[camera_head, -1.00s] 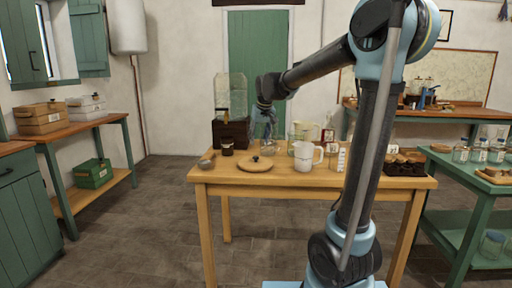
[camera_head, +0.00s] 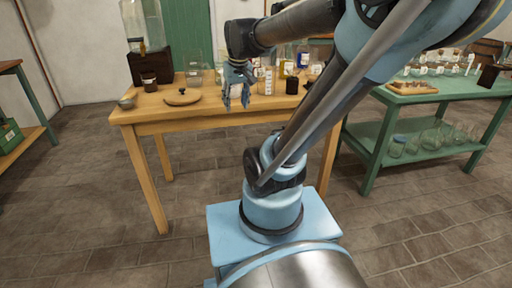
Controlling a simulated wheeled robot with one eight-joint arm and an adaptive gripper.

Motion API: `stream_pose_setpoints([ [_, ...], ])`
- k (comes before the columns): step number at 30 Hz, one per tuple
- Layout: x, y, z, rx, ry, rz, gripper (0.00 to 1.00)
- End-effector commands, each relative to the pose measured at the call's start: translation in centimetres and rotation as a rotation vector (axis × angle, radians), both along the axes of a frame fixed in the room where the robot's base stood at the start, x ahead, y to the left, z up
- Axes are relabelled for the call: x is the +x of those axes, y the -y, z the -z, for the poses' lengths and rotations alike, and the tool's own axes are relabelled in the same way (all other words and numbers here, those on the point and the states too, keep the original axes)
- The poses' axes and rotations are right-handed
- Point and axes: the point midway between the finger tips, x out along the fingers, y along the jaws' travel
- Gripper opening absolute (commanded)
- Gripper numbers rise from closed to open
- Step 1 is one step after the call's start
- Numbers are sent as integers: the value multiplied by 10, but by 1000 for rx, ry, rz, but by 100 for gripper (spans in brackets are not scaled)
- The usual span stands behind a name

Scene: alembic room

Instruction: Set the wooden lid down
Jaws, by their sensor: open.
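The wooden lid (camera_head: 182,97), a round flat disc with a small dark knob, lies flat on the wooden table (camera_head: 150,116) near its left front part. My gripper (camera_head: 236,103) is open and points down, to the right of the lid and apart from it, in front of the glassware. Nothing shows between its fingers.
A glass tank on a dark wooden base (camera_head: 151,64) stands behind. Glassware crowds the table's back and right. A green shelf table (camera_head: 445,98) stands at the right.

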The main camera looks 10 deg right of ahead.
Motion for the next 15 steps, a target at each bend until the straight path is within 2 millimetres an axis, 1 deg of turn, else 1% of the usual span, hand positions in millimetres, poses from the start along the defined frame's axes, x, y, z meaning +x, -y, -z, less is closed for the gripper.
stream_pose_setpoints([
  [1,-18,9,12,-1,-8,19,45],
  [3,-40,19,28,-3,-21,38,45],
  [9,-96,40,75,-5,-52,93,45],
  [13,-121,48,100,-6,-67,117,45],
  [15,-129,41,109,-7,-73,126,45],
])
